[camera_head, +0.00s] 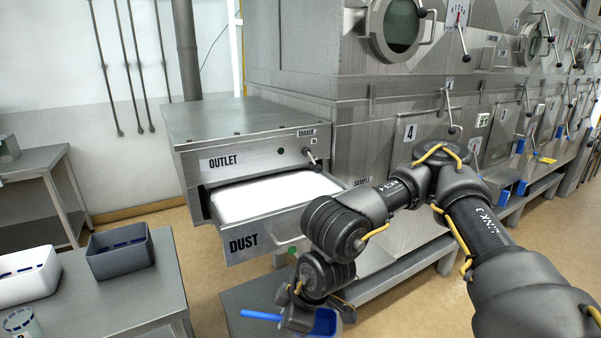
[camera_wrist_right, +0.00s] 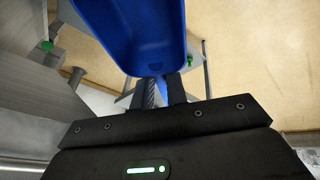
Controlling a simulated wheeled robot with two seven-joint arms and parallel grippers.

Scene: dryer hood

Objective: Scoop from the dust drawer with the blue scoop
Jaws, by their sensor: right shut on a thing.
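The dust drawer (camera_head: 243,243) is pulled out below the outlet housing, its front marked DUST. White powder (camera_head: 275,196) fills it with a fairly level surface. My right gripper (camera_head: 301,318) is shut on the blue scoop (camera_head: 325,323), low in front of the drawer and to the right of its label. Both also show in the right wrist view, where the scoop's open bowl (camera_wrist_right: 140,38) extends beyond my fingers (camera_wrist_right: 160,92). The bowl looks empty in the part that shows. My left gripper is not in view.
A steel table (camera_head: 110,300) at the lower left bears a dark grey bin (camera_head: 121,254), a white bin (camera_head: 26,278) and a clear cup (camera_head: 20,322). The outlet housing (camera_head: 240,125) overhangs the drawer's back. A low steel ledge (camera_head: 245,300) lies beneath my right gripper.

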